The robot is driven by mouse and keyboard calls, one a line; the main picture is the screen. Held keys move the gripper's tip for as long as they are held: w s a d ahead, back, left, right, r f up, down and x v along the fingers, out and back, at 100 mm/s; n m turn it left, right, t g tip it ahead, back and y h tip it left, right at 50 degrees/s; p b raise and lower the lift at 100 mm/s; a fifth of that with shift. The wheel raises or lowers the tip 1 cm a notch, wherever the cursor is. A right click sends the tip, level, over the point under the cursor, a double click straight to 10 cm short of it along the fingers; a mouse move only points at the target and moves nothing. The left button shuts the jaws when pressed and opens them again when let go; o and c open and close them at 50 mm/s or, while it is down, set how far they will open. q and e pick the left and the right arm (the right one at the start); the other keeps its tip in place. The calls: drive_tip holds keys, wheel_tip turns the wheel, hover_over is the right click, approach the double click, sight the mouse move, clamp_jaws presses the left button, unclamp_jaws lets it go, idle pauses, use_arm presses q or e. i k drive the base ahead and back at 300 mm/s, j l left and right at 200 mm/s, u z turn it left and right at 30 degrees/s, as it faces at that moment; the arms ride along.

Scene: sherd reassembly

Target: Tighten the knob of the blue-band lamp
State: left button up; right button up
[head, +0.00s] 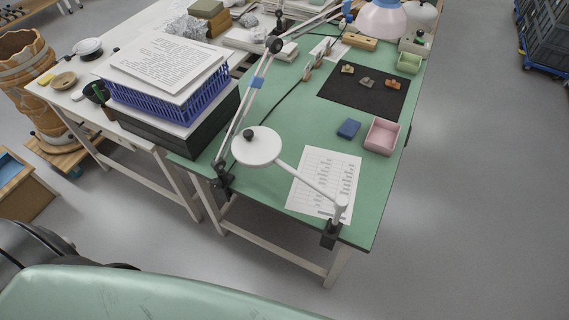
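The blue-band lamp (258,83) is clamped at the left edge of the green table. Its pale arm carries a blue band and rises to a dark round knob (275,44) at the elbow. From there the arm runs right to a pale, wide lamp shade (381,20) at the far end. I cannot tell from here how tight the knob is. The lamp's dark clamp (222,179) sits at the table edge. Neither of my grippers is in view.
A second lamp with a white disc head (262,152) is clamped at the green table's (285,125) front corner. A black mat (350,97) with sherds, a pink tray (381,137) and printed sheets lie there. A blue crate (175,110) stands left. Grey floor (480,200) is clear right.

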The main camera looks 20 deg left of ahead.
sight(216, 184)
drive_tip(key=j+z, duration=0.65)
drive_tip(key=j, duration=0.2)
drive_tip(key=j+z, duration=0.3)
drive_tip(key=k+j+z, duration=0.2)
drive_tip(key=j+z, duration=0.15)
drive_tip(key=j, duration=0.15)
drive_tip(key=k+j+z, duration=0.15)
drive_tip(key=j+z, duration=0.15)
drive_tip(key=k+j+z, duration=0.2)
drive_tip(key=j+z, duration=0.15)
drive_tip(key=j, duration=0.1)
